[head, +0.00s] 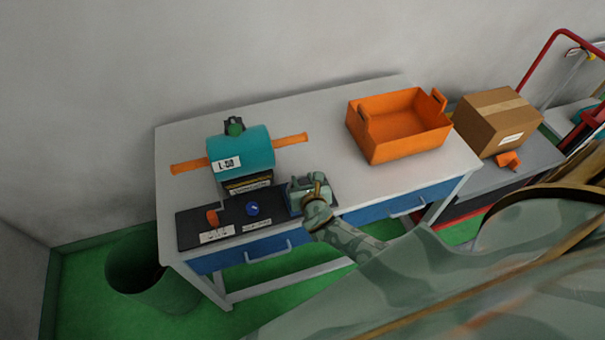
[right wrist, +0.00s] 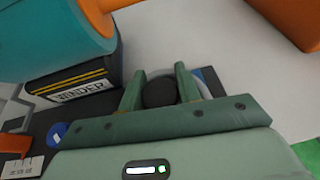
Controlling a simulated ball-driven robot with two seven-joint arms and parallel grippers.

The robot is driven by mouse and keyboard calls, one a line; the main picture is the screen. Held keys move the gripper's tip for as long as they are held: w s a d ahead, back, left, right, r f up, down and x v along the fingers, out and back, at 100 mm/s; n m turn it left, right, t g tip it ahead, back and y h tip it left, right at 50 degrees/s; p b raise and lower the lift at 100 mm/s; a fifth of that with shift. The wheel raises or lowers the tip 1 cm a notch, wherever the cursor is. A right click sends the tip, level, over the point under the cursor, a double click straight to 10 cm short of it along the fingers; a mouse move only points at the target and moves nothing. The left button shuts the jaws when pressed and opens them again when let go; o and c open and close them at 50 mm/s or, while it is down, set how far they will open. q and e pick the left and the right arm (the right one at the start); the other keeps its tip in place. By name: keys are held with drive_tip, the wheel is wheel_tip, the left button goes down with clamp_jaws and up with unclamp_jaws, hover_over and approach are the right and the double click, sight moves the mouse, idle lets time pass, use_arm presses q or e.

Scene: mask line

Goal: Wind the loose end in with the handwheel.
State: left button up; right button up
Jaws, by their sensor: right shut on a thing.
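The winder (head: 248,185) is a dark box with yellow stripes on the table, with a teal roll (head: 239,149) on an orange bar above it. The right wrist view shows its "WINDER" label (right wrist: 84,95). My right gripper (head: 308,184) is at the right end of the dark control panel (head: 190,230). In the right wrist view its two fingers (right wrist: 159,88) are closed around a dark round knob (right wrist: 160,94). A pale disc (right wrist: 203,86), seemingly the handwheel, shows behind the fingers, mostly hidden. I cannot make out the loose end. My left gripper is not in view.
The panel carries an orange lever (head: 211,217) and a blue knob (head: 252,209). An empty orange crate (head: 390,147) stands on the table's right. A cardboard box (head: 490,128) sits beyond it. A green bin (head: 165,295) stands at the table's left. The tabletop between roll and crate is clear.

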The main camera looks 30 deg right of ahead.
drive_tip(key=shift+d+m+g+h, duration=0.1)
drive_tip(key=shift+m+g+h, duration=0.3)
drive_tip(key=shift+m+h, duration=0.65)
drive_tip(key=shift+r, duration=0.1)
drive_tip(key=o, duration=1)
drive_tip(key=p+v, duration=0.3)
drive_tip(key=v, duration=1.3)
